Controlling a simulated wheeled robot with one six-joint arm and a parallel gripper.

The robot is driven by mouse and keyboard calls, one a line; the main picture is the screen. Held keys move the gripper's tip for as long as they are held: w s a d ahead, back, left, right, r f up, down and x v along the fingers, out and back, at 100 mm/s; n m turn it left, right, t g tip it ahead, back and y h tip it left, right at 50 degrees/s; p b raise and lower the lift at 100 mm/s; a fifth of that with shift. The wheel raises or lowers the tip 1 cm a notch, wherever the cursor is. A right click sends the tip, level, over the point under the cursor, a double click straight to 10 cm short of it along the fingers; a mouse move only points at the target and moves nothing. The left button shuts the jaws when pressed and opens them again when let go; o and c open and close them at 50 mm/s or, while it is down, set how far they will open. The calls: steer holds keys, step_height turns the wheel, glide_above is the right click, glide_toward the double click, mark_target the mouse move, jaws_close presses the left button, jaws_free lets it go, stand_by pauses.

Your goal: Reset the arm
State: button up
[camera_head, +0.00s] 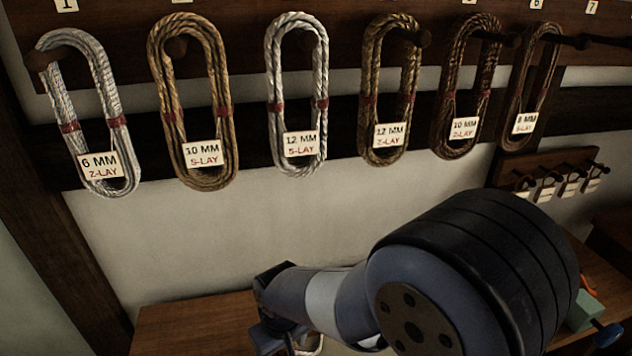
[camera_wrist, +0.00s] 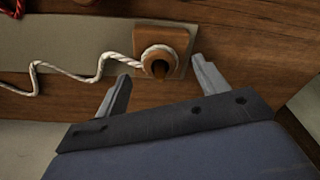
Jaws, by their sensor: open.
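My gripper (camera_wrist: 158,88) shows in the wrist view with its two fingers spread apart and nothing between them. Beyond the fingertips is a wooden block with a peg (camera_wrist: 160,68), and a white rope (camera_wrist: 108,62) loops around the peg and runs off to the left in a wavy line. I cannot tell whether the fingers touch the wood. In the head view my arm (camera_head: 330,298) reaches down over a wooden bench, and its large joint hides much of the lower right. The gripper's fingertips cannot be made out there.
Several labelled rope coils, such as the white 12 MM S-LAY coil (camera_head: 270,90), hang from pegs on a dark rail (camera_head: 120,18). A small rack with tags (camera_head: 535,165) is at right. The wooden bench (camera_head: 185,325) looks clear at left. A teal object (camera_head: 582,311) lies at right.

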steer(key=shift+f, duration=0.95)
step_height(320, 180, up, 10)
steer(key=p, duration=0.7)
steer(key=shift+w+f+p, duration=0.1)
steer(key=shift+f+p, duration=0.05)
steer(key=shift+p, duration=0.25)
